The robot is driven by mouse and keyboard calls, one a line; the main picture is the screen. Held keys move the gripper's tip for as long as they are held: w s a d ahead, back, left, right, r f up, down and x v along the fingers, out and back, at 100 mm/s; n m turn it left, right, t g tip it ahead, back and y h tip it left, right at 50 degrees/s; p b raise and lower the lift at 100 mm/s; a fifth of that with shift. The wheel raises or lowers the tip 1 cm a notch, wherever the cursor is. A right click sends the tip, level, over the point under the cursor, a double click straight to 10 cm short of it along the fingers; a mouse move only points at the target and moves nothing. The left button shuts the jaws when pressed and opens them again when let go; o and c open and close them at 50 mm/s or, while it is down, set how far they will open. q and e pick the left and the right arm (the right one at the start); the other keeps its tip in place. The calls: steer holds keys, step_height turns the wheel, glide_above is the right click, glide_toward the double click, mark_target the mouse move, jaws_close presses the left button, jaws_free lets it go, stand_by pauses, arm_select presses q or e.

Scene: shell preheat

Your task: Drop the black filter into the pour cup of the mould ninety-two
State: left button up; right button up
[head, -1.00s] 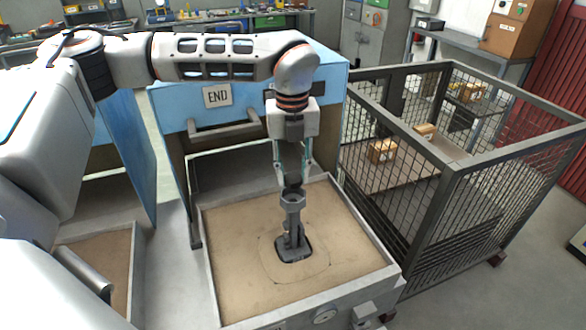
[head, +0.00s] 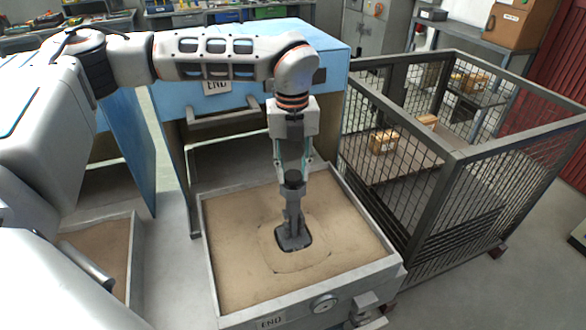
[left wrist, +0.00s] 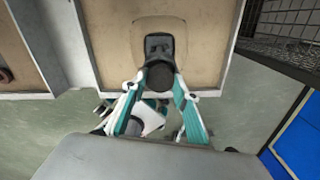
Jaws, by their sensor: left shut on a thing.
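The mould (head: 293,238) is a dark grey piece standing upright in a sand bed, with a round pour cup (head: 293,192) at its top. My left gripper (head: 293,172) points straight down over the cup. It is shut on the black filter (head: 293,177), a dark round disc at the cup's mouth. The filter hides the cup's opening, so I cannot tell whether it touches the rim. In the left wrist view, the filter (left wrist: 160,76) sits between the fingertips, with part of the mould (left wrist: 159,44) beyond it.
A raised frame (head: 207,262) surrounds the sand bed. A wire cage cart (head: 450,195) holding small boxes (head: 384,141) stands at the right. The sand around the mould is clear.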

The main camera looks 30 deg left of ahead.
mark_target(292, 175)
stand_by(0.3)
arm_select(q)
steer(key=o, duration=0.9)
steer(key=shift+r, duration=0.1)
step_height(292, 175, up, 12)
steer(key=shift+s, duration=0.1)
stand_by(0.5)
